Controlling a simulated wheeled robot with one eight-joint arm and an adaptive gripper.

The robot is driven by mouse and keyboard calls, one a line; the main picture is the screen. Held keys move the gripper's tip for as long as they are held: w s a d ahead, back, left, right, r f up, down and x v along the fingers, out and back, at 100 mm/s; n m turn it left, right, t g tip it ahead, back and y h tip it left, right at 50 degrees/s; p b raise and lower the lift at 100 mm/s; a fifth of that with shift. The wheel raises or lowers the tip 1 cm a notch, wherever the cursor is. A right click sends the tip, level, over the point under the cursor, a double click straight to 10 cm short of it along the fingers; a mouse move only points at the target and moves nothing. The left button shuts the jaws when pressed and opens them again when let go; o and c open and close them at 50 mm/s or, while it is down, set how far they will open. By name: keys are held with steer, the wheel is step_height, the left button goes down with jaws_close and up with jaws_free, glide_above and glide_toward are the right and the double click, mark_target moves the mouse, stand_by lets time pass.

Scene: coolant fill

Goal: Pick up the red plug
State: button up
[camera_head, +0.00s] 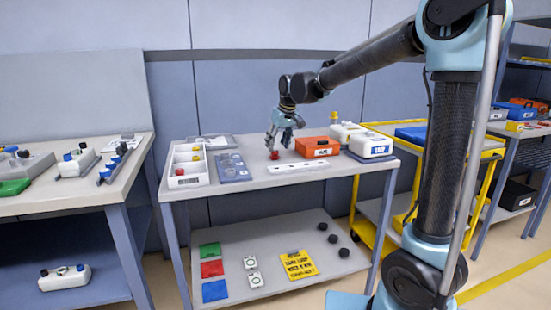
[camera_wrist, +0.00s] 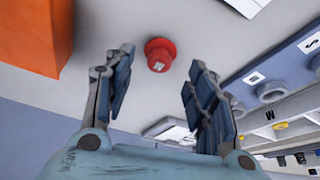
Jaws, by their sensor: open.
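The red plug (camera_wrist: 159,55) stands on the grey tabletop in the wrist view, with a round flange and a pale mark on its end. It lies just beyond the fingertips, about midway between them, and nothing touches it. In the head view the red plug (camera_head: 274,155) shows small beneath my gripper (camera_head: 283,143). My gripper (camera_wrist: 160,60) is open and empty, pointing down over the middle table. Both fingers show apart in the wrist view.
An orange box (camera_head: 317,147) stands right of the gripper, with white-and-blue containers (camera_head: 371,145) beyond it. A white strip with holes (camera_head: 297,167) lies in front. A blue-grey tray (camera_head: 233,168) and a white bin (camera_head: 188,180) stand left. Some tabletop around the plug is bare.

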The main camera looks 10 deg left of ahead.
mark_target(275, 151)
steer(key=shift+x, duration=2.15)
steer(key=shift+w, duration=0.15)
steer(key=c, duration=0.8)
